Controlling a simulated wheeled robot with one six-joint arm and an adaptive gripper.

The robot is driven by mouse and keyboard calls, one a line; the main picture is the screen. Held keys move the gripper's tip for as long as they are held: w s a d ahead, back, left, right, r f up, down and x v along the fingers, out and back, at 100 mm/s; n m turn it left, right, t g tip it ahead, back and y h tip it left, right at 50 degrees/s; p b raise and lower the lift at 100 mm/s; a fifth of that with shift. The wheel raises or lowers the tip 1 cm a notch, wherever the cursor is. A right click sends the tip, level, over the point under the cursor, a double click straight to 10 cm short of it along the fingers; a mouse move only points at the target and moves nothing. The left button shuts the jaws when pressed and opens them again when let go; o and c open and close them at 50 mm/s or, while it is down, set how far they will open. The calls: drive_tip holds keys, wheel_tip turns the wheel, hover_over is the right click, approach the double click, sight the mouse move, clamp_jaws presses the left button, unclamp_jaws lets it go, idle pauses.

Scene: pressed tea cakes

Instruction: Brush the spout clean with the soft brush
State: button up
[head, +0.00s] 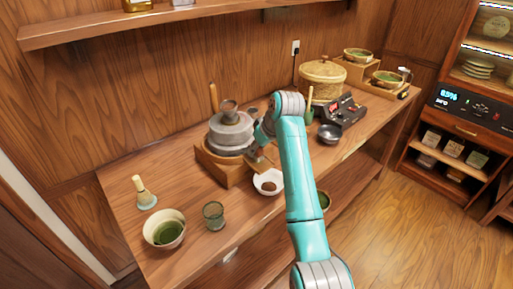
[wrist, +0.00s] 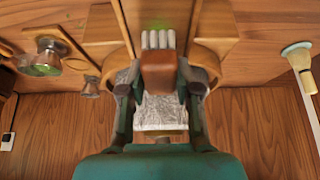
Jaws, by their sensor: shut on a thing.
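The grey stone mill (head: 231,130) stands in a wooden tray (head: 212,163) on the bench. In the wrist view its pale stone (wrist: 160,113) shows between my fingers. The wooden spout (wrist: 176,12) appears as a channel between two raised edges, with a green tint near the bristles. My gripper (wrist: 157,84) is shut on the soft brush (wrist: 158,70), which has a brown handle and pale bristles. The bristle tips are at or just above the spout; I cannot tell if they touch. In the head view my gripper (head: 257,158) is beside the mill, and the brush is hidden.
A white bowl with brown contents (head: 268,189) sits just in front of the tray. A green cup (head: 213,215), matcha bowl (head: 164,236) and whisk (head: 144,193) stand at left.

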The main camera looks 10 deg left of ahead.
drive_tip(key=shift+f, duration=0.65)
idle(0.9)
drive_tip(key=shift+s+d+f, duration=0.1)
drive_tip(key=shift+s+d, duration=0.6)
drive_tip(key=shift+d, duration=0.2)
drive_tip(key=shift+s+d, duration=0.7)
drive_tip(key=shift+d, duration=0.2)
drive_tip(key=shift+w+a, duration=0.7)
drive_tip(key=shift+a, duration=0.25)
drive_tip(key=shift+w+a, duration=0.7)
drive_tip(key=shift+a, duration=0.2)
drive_tip(key=shift+d, duration=0.1)
drive_tip(key=shift+s+d+f, duration=0.1)
drive_tip(key=shift+s+d, duration=0.6)
drive_tip(key=shift+d, duration=0.2)
drive_tip(key=shift+s+d, duration=0.7)
drive_tip(key=shift+d, duration=0.15)
